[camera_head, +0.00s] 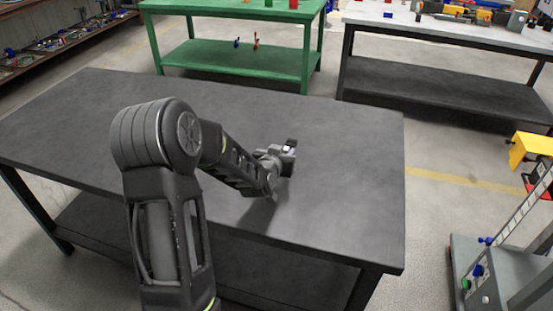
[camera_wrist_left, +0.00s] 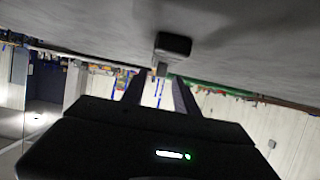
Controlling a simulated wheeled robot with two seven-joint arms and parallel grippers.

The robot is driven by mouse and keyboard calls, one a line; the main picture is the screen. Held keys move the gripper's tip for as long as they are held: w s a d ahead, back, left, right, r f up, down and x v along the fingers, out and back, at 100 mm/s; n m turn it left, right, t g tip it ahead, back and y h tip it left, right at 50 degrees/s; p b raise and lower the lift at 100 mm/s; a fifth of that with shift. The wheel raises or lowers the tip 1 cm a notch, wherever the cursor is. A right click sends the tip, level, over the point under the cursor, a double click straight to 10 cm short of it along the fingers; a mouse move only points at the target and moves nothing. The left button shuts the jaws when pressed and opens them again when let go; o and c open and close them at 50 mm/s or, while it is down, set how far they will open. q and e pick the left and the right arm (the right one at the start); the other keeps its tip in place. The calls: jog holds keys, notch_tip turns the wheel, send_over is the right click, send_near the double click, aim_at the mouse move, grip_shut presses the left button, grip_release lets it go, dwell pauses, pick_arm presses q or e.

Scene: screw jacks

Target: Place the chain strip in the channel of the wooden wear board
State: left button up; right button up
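I see neither the chain strip nor the wooden wear board clearly enough to name it in either view. My left gripper (camera_head: 287,155) is low over the right half of the dark table, at the end of my left arm. In the left wrist view my left gripper (camera_wrist_left: 158,88) shows two dark fingers spread apart, with a gap between them. A small dark block (camera_wrist_left: 174,44) shows just beyond the fingertips against the grey surface. I cannot tell what it is or whether it touches the gripper. My right gripper is in neither view.
A grey cart (camera_head: 490,265) stands at the right. A shelf with small parts (camera_head: 60,40) is far left.

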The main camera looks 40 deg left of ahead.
pick_arm(q)
jog(key=v, duration=1.1)
jog(key=shift+s, duration=0.15)
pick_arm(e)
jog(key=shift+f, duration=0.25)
